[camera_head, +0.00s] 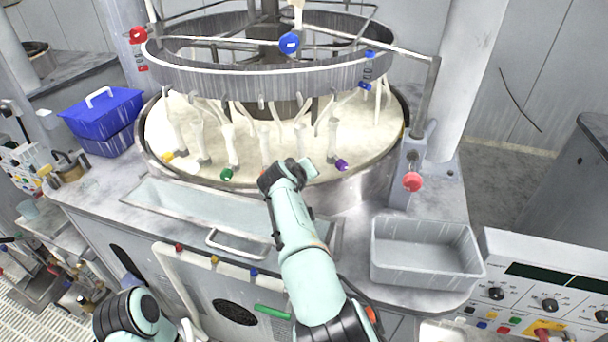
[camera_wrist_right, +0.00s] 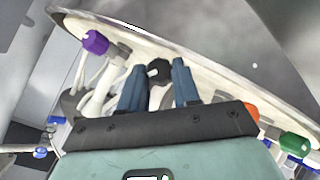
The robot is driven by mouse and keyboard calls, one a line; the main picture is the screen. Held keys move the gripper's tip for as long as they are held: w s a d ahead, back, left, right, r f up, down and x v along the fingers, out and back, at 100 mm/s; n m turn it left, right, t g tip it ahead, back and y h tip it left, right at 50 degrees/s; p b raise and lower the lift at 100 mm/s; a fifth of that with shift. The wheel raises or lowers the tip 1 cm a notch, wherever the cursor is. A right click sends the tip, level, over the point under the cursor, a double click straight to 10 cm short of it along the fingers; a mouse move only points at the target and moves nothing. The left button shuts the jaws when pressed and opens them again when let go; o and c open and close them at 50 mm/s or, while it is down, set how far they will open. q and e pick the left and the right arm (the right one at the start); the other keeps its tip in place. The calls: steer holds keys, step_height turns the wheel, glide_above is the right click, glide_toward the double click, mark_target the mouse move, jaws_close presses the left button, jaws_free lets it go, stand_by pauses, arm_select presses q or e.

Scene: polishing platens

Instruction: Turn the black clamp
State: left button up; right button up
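The black clamp (camera_wrist_right: 158,70) shows in the right wrist view as a dark faceted knob on a white stem at the platen's rim. The two blue fingers of my right gripper (camera_wrist_right: 160,78) stand apart, one on each side of it, very close. I see no clear grip on it. In the head view my right gripper (camera_head: 284,172) is over the front rim of the round polishing platen (camera_head: 345,180), and it hides the black clamp. Part of my left arm shows at the lower left; its gripper is out of view.
A purple knob (camera_head: 341,165) and a green knob (camera_head: 227,174) sit along the same rim, on either side. A ring frame (camera_head: 200,78) with hanging white tubes stands above. A grey bin (camera_head: 425,252) and a blue box (camera_head: 103,112) flank the platen. A long trough (camera_head: 190,203) lies in front.

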steer(key=shift+c, duration=1.1)
arm_select(q)
steer(key=shift+w+r, duration=0.1)
steer(key=shift+r, duration=0.05)
arm_select(e)
steer(key=shift+d+r, duration=0.1)
arm_select(q)
steer(key=shift+w+r+p, duration=1.05)
steer(key=shift+w+r, duration=0.2)
steer(key=shift+w, duration=0.05)
arm_select(e)
steer(key=shift+w+d+r+m+g+y, duration=0.15)
steer(key=shift+m+g+y, duration=0.4)
steer(key=shift+y, duration=0.7)
steer(key=shift+s+d+f+m+g+y, duration=0.1)
steer(key=shift+d+m+g+y, duration=0.15)
steer(key=shift+m+y, duration=0.85)
steer(key=shift+w+d+r+m+g+y, duration=0.15)
steer(key=shift+m+g+y, duration=0.3)
steer(key=shift+y, duration=1)
steer(key=shift+f, duration=0.1)
steer(key=o, duration=0.8)
